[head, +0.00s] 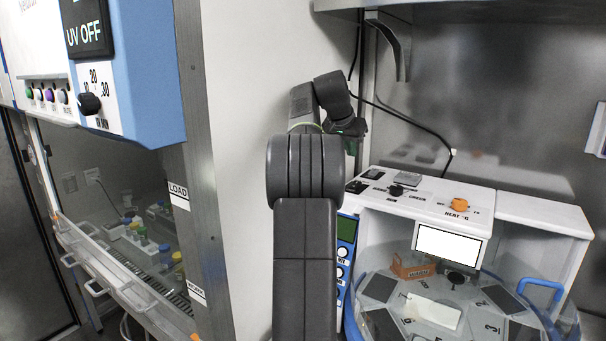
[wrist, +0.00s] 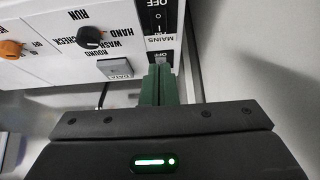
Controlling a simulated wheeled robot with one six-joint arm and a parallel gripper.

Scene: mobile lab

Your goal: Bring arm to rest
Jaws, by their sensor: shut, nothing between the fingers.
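My arm reaches up and forward in the middle of the head view, with its elbow raised. My gripper (wrist: 157,72) shows in the wrist view as two green fingers pressed together with nothing between them. The fingertips are just in front of the mains switch (wrist: 158,40) on the white machine's panel; I cannot tell whether they touch it. In the head view the gripper is mostly hidden behind my dark wrist, with a little green showing near the machine's left top edge.
The white machine (head: 540,212) with a round numbered tray (head: 385,288) stands at the right. An orange knob (head: 459,205) and a black knob (wrist: 90,37) are on its panel. A glass-fronted cabinet (head: 205,150) is at the left. A shelf bracket (head: 392,45) hangs above.

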